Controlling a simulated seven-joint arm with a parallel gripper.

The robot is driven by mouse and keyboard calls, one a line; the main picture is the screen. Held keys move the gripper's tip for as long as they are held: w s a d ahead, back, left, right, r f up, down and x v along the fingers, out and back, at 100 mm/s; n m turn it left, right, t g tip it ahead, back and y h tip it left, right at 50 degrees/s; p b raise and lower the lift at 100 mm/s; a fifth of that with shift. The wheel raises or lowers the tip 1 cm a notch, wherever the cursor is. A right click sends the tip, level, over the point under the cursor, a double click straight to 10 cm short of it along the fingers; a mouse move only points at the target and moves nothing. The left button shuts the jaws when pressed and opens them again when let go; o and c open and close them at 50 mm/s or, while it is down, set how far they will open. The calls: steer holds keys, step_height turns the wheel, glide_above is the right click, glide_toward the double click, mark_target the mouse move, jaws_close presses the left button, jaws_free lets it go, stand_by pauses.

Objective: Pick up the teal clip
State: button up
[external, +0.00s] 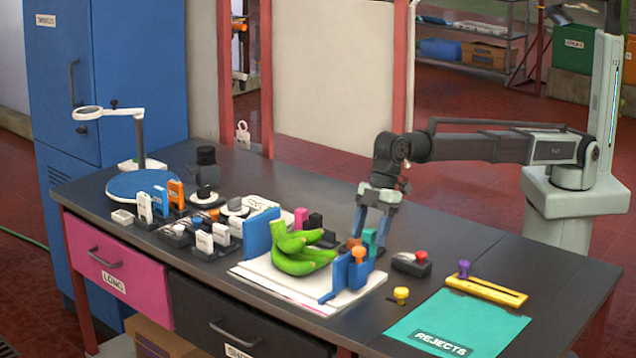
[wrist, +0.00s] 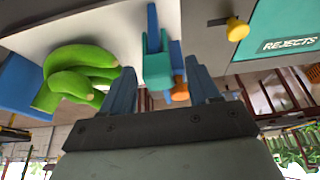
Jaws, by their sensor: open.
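The teal clip (external: 369,238) stands at the right end of the white board, close to a blue upright plate (external: 340,277) and orange clips (external: 359,254). In the wrist view the teal clip (wrist: 157,69) lies in line with the space between my fingers, with an orange clip (wrist: 179,90) just to its right. My gripper (external: 371,226) is open, pointing down over the teal clip; it also shows in the wrist view (wrist: 161,75). I see no finger closed on the clip. Its lower part is hidden in the external view by the orange clips and plate.
Green bananas (external: 300,250) lie on the white board (external: 262,273) to the left. A dark block with a red knob (external: 411,263), a yellow knob (external: 401,295) and a teal REJECTS sheet (external: 440,322) are to the right. Bare table lies behind the gripper.

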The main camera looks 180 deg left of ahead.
steer(key=shift+x, duration=0.95)
steer(key=shift+c, duration=0.2)
steer(key=c, duration=0.9)
steer(key=shift+c, duration=0.2)
